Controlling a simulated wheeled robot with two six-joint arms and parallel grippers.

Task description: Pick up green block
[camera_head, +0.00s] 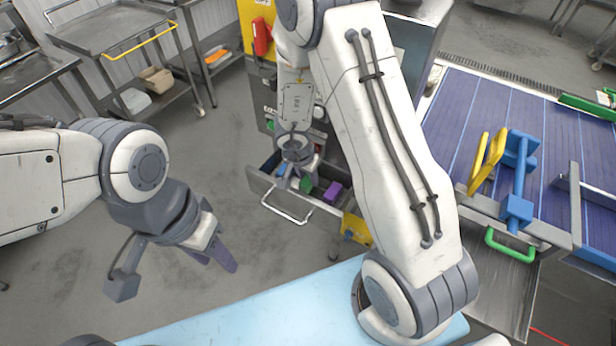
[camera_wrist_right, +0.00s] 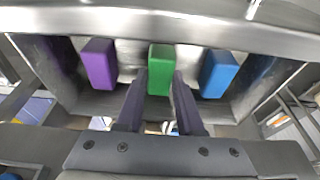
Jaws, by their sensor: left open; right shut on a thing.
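The green block (camera_wrist_right: 160,68) stands in the middle of an open metal drawer (camera_wrist_right: 210,34) in the right wrist view. My right gripper (camera_wrist_right: 160,80) is shut on it, with one finger on each side. In the head view the green block (camera_head: 306,184) shows small beside my right gripper (camera_head: 296,178), inside the drawer (camera_head: 262,184). A purple block (camera_wrist_right: 99,64) stands to its left in the wrist view and a blue block (camera_wrist_right: 218,74) to its right, both apart from the fingers. My left gripper (camera_head: 178,272) is open and empty over the floor.
The drawer walls stand close around the blocks and my right gripper. A light blue surface (camera_head: 260,318) lies at the front. A conveyor (camera_head: 480,110) with blue and yellow parts is at the right. Metal carts (camera_head: 110,28) stand at the back left.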

